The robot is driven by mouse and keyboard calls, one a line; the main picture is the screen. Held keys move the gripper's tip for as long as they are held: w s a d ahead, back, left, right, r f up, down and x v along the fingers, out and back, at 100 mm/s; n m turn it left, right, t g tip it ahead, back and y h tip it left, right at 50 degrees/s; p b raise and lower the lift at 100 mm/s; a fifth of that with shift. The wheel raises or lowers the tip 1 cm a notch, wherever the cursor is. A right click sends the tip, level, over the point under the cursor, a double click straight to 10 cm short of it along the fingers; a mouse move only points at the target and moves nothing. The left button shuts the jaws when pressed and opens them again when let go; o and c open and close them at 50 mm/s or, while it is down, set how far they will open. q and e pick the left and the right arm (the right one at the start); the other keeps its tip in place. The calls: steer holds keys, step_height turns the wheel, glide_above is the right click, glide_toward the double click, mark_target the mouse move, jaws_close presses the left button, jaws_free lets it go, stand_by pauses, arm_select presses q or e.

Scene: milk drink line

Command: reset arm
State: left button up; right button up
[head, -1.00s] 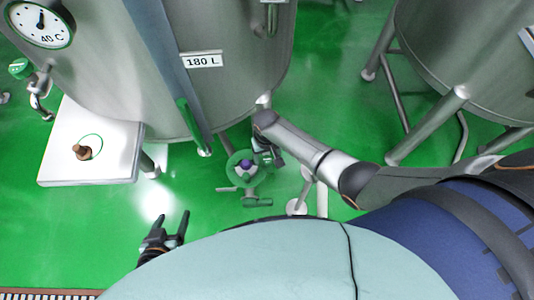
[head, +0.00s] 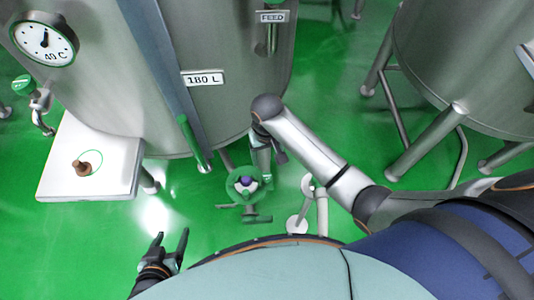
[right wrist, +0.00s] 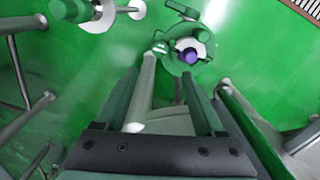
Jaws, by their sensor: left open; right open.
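My left gripper (head: 172,240) is at the bottom left of the head view, fingers apart, empty, over bare green floor. My right arm reaches in from the right and bends at a dark rounded joint before the middle tank. My right gripper (head: 262,160) hangs below that joint, small and partly hidden, beside a round green fitting with a purple centre (head: 246,184). In the right wrist view my right gripper (right wrist: 160,82) has its two fingers apart. A pale metal rod (right wrist: 143,95) shows between them; I cannot tell whether it touches. The green fitting (right wrist: 188,52) lies beyond the fingertips.
A steel tank marked 180 L (head: 225,110) with a dial (head: 45,40) stands ahead. A white platform (head: 90,185) with a brown knob (head: 82,168) is left of it. Another tank (head: 460,70) on legs stands at right. Green floor is open at lower left.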

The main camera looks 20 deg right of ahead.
steer(key=shift+r, duration=0.1)
stand_by(0.5)
steer(key=s+f+n+t+y, duration=0.1)
steer(key=s+f+t+y, duration=0.1)
steer(key=s+f+t, duration=0.35)
steer(key=s+d+r+n+t, duration=0.1)
steer(key=s+d+r+t, duration=0.1)
steer(key=s, duration=0.5)
steer(key=shift+d+r+t, duration=0.25)
steer(key=shift+d+t, duration=0.6)
steer(key=shift+s, duration=0.1)
